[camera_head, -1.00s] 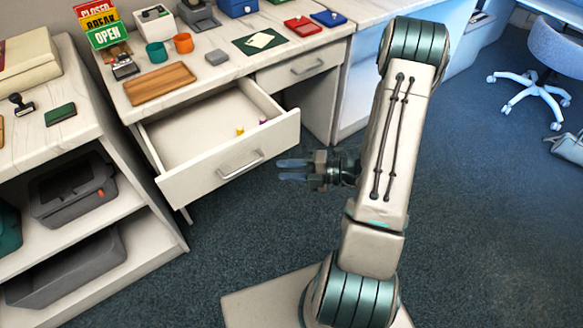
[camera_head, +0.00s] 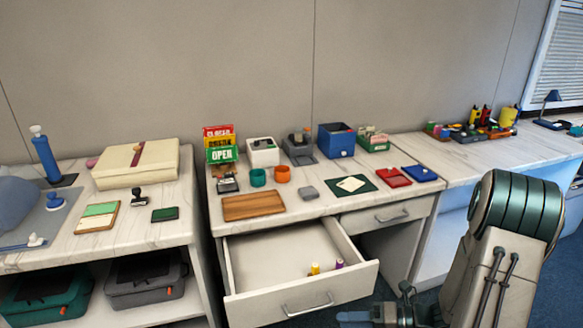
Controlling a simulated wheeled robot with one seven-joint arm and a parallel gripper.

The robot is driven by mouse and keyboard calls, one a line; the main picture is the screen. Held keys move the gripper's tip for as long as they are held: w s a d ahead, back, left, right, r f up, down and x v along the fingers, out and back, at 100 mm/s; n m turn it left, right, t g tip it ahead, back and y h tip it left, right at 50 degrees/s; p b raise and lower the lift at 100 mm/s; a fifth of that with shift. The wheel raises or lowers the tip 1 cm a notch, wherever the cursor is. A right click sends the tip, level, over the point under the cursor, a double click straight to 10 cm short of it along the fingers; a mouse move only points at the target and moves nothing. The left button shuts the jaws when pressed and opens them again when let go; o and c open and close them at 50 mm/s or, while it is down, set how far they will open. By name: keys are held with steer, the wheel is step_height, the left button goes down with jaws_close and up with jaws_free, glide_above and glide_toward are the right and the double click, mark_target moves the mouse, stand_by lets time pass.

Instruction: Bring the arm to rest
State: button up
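My arm (camera_head: 492,270) stands at the lower right of the head view, bent, with its teal-banded elbow at the top. My gripper (camera_head: 355,318) is at the bottom edge, in front of and to the right of the open drawer (camera_head: 290,304). I see nothing held in the part that shows. The drawer holds a yellow item (camera_head: 315,268) and a purple item (camera_head: 339,264).
The counter above the drawer bears a wooden tray (camera_head: 253,205), a green mat (camera_head: 350,184), cups and a sign stack (camera_head: 219,144). A shut drawer (camera_head: 390,216) is to the right. A left-hand shelf holds a green case (camera_head: 50,298) and a grey case (camera_head: 146,282).

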steer(key=s+a+r+n+g+h+p, duration=0.2)
steer(key=s+r+n+g+h+p, duration=0.15)
steer(key=r+n, duration=0.45)
steer(key=s+a+r+n+g+h+p, duration=0.1)
steer(key=s+r+n+g+h+p, duration=0.2)
steer(key=r+n, duration=0.5)
steer(key=s+d+r+n+t+h+p, duration=0.1)
steer(key=s+r+n+t+h+p, duration=0.1)
steer(key=r+n, duration=0.5)
steer(key=s+d+r+n+t+h+p, duration=0.2)
steer(key=r+n+h, duration=0.4)
steer(key=n, duration=0.7)
steer(key=shift+d+r+t+p, duration=0.15)
steer(key=shift+r+t+p, duration=0.2)
steer(key=shift+t+p, duration=0.55)
steer(key=shift+w, duration=0.1)
